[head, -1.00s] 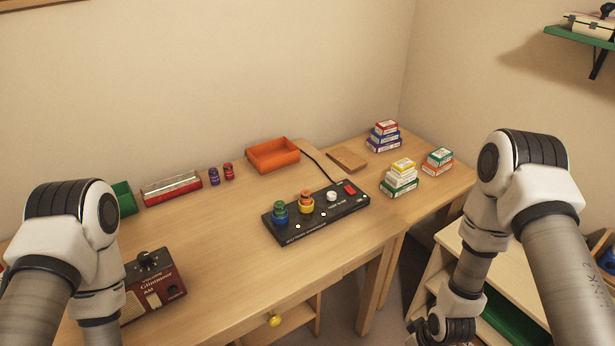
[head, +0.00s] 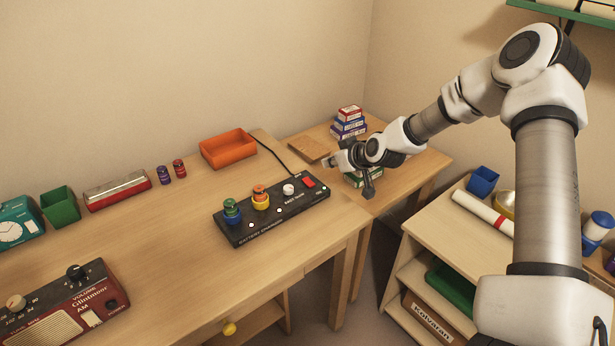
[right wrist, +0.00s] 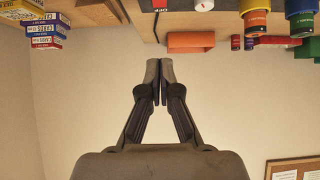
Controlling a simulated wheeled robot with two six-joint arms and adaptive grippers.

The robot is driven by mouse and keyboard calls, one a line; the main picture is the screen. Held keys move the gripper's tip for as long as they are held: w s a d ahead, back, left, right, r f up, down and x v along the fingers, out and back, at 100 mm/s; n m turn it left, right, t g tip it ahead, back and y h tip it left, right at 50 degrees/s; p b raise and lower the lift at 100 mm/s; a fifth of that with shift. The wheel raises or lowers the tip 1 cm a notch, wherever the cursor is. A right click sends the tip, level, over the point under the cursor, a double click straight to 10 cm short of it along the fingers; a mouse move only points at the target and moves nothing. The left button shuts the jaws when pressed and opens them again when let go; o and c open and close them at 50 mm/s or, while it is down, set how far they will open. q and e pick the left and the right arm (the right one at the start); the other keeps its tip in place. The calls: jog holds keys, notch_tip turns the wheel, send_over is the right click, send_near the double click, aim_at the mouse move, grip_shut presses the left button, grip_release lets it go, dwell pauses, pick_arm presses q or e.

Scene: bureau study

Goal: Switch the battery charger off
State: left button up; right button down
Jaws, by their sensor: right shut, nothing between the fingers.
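The battery charger (head: 277,216) is a long black box on the desk, with a red switch (head: 309,182) at its far right end. A white knob (head: 289,189) and two coloured battery stacks, one green and blue (head: 231,209), one orange and yellow (head: 261,196), are on its top. I cannot tell the switch's position. My right gripper (head: 329,162) is shut and empty, above and just beyond the switch end, apart from it. In the right wrist view its fingertips (right wrist: 160,69) are together; the red switch (right wrist: 204,5) shows at the top edge. My left gripper is out of view.
An orange tray (head: 228,150) stands behind the charger, with a cable beside it. Card boxes (head: 349,124) stand on the side table, partly behind my right arm. A red radio (head: 65,308) is at the desk's left front. The desk's middle is clear.

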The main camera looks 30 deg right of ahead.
aim_at(311, 183)
jog(key=b+x, duration=0.2)
jog(key=x, duration=0.3)
jog(key=shift+f+b, duration=0.35)
jog(key=shift+b, duration=0.05)
jog(key=x, duration=0.3)
jog(key=shift+w+f, duration=0.15)
jog(key=shift+w, duration=0.25)
jog(key=f, duration=0.1)
jog(key=w+f, duration=0.1)
jog(key=f, duration=0.1)
jog(key=shift+f+p, duration=0.3)
jog(key=shift+p, duration=0.05)
jog(key=shift+f, duration=0.4)
